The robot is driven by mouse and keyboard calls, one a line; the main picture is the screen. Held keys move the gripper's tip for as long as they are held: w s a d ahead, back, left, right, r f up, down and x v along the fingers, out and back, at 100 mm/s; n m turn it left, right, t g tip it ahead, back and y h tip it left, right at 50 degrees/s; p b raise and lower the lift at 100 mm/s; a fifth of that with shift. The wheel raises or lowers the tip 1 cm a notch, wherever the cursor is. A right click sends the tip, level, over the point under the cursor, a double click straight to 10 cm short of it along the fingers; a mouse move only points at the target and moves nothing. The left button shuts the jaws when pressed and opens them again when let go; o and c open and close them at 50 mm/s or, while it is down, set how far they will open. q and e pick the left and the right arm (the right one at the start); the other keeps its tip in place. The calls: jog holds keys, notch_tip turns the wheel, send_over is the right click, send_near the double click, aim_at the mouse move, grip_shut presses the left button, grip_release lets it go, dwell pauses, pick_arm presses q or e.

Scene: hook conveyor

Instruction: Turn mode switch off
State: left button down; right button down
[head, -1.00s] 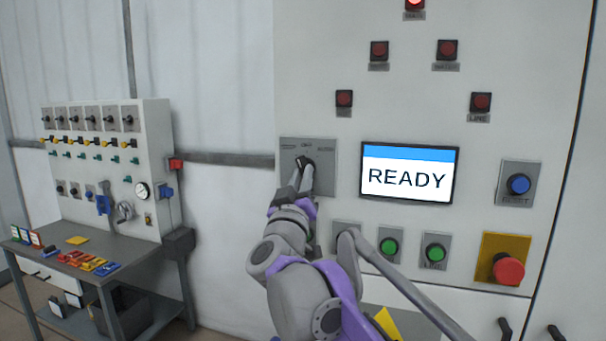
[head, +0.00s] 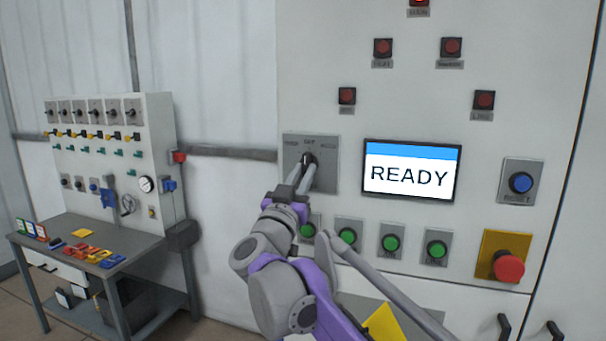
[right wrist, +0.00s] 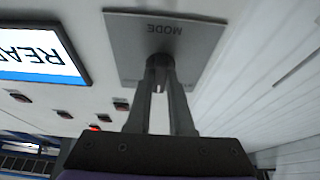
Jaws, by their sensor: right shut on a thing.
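The mode switch is a dark knob (head: 307,158) on a grey square plate (head: 325,146) on the white cabinet front, left of the screen. The knob points up toward the middle label at the top of the plate. My right gripper (head: 308,166) is at the knob with its fingers shut on it. In the right wrist view the right gripper (right wrist: 160,88) has one finger on each side of the knob (right wrist: 160,64), below the word MODE on the plate (right wrist: 190,42). The fingers hide part of the knob. My left gripper is not in view.
The screen (head: 410,171) reads READY. Green buttons (head: 392,243) sit below, a blue button (head: 520,182) and a red emergency button (head: 509,268) at right. Red lamps (head: 383,47) are above. A workbench (head: 95,240) with a switch panel (head: 105,150) stands at left.

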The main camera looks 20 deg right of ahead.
jog(key=c, duration=0.8)
grip_release()
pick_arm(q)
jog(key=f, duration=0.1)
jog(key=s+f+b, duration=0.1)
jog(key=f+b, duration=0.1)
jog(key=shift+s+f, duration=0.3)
pick_arm(e)
jog(key=v, duration=1)
jog(key=shift+s+a, duration=0.25)
jog(key=shift+s, duration=0.05)
jog(key=shift+f, duration=0.15)
